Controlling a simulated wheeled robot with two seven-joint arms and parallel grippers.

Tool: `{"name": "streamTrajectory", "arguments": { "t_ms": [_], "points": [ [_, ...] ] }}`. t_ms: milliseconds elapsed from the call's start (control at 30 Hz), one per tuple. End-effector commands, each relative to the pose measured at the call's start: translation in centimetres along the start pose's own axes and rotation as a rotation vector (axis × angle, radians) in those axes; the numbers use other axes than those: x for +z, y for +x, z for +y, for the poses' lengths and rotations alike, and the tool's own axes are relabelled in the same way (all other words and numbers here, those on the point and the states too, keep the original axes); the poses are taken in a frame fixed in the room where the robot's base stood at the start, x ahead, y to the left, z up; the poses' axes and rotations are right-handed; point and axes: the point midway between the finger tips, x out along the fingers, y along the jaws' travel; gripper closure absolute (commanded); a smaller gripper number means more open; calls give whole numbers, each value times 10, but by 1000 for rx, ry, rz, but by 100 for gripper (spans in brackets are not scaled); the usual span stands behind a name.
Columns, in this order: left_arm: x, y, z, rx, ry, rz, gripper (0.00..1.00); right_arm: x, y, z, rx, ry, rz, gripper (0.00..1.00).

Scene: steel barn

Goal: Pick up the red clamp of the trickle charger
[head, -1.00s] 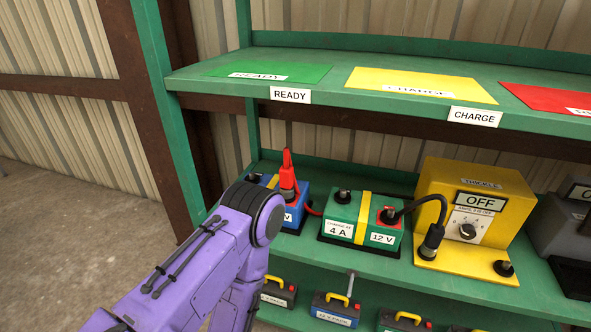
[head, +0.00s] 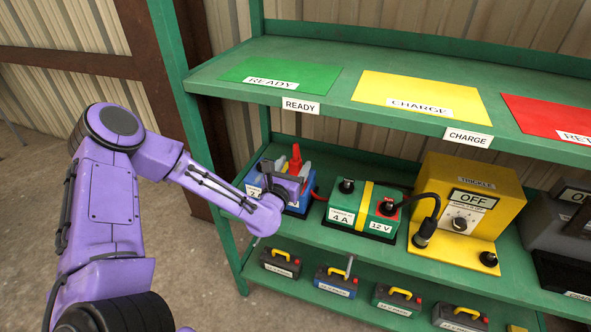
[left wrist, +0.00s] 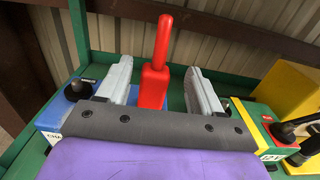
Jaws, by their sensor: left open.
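The red clamp (head: 296,158) stands upright on the blue battery (head: 302,206) on the middle shelf. In the left wrist view the red clamp (left wrist: 155,75) rises between the two grey fingers of my left gripper (left wrist: 158,82), with a gap on each side. My left gripper (head: 295,170) is open at the clamp in the head view and hides part of the battery. The yellow trickle charger (head: 470,195) stands further right on the same shelf, its sign reading OFF. My right gripper is not in view.
A green battery (head: 350,208) with a yellow stripe stands between the blue battery and the charger. The upper shelf (head: 340,107) overhangs with green, yellow and red mats. A green post (head: 185,100) stands at left. Several small packs sit on the lower shelf.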

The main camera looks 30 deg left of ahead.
Motion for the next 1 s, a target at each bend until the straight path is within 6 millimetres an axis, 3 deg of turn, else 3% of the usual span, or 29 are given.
{"name": "streamTrajectory", "arguments": {
  "t_ms": [233, 500, 567, 700, 733, 1000],
  "points": [
    [-3, 42, 4, -1, 5, 0, 34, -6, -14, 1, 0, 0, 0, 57],
    [-4, 48, 4, 0, 1, 1, 34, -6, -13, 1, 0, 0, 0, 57],
    [-4, 48, 4, 0, 1, 1, 50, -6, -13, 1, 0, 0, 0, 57],
    [-4, 48, 4, 0, 2, 1, 96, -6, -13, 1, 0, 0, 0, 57],
    [-4, 48, 4, 0, 2, 1, 100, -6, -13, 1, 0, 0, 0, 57],
    [-2, 48, 4, 0, 2, 0, 100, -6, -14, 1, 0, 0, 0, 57]
  ]
}}
